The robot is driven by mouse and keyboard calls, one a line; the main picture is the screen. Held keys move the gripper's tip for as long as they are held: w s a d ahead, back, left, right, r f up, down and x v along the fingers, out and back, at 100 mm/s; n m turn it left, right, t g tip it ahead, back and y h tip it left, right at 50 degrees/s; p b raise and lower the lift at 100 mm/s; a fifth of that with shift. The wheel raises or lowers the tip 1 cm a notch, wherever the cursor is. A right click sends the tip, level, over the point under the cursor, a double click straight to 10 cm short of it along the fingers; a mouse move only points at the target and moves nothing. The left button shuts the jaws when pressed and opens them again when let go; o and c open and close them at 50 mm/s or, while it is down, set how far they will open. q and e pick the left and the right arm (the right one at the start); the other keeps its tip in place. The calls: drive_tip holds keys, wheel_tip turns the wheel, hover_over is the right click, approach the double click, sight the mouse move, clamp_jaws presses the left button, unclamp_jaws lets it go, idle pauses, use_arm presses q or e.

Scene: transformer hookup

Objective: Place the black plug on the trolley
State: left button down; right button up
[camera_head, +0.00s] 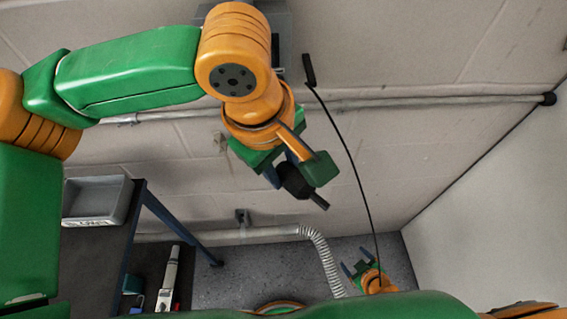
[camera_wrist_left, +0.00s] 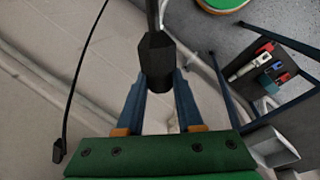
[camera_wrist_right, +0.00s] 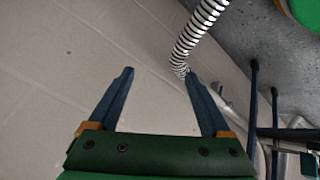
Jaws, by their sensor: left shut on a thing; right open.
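A black plug (camera_head: 295,182) with a thinner stem is held in my left gripper (camera_head: 289,172), high in front of the wall. In the left wrist view the plug (camera_wrist_left: 157,60) sits between the two blue fingers, its stem pointing away. My left gripper is shut on it. The trolley (camera_head: 95,265) stands at the lower left, below and to the left of the plug; it also shows at the right of the left wrist view (camera_wrist_left: 284,110). My right gripper (camera_head: 358,268) is open and empty, low near the floor; its spread fingers show in the right wrist view (camera_wrist_right: 158,85).
A grey bin (camera_head: 97,201) stands on the trolley top. A white-and-grey tool (camera_head: 168,280) lies lower down beside it. A thin black cable (camera_head: 352,165) with a black end piece (camera_head: 309,70) hangs near my left gripper. A ribbed hose (camera_head: 325,255) runs along the wall.

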use_arm(q)
drive_tip(key=a+f+m+g, duration=0.1)
drive_tip(key=a+f+m, duration=0.2)
drive_tip(key=a, duration=0.6)
drive_tip(key=a+f+m, duration=0.3)
drive_tip(key=a+m, duration=0.2)
drive_tip(key=a, duration=0.3)
drive_tip(key=shift+s+a+f+g+h, duration=0.25)
drive_tip(key=shift+s+a+g+h, duration=0.05)
drive_tip(key=shift+a+g, duration=0.1)
use_arm(e)
drive_tip(key=s+a+f+m+g, duration=0.2)
drive_tip(key=s+f+g, duration=0.1)
drive_tip(key=s, duration=0.6)
drive_tip(key=s+a+f+m+g, duration=0.2)
drive_tip(key=s+a+g, duration=0.1)
drive_tip(key=s, duration=0.6)
drive_tip(key=shift+f+m, duration=0.3)
drive_tip(key=shift+f, duration=0.1)
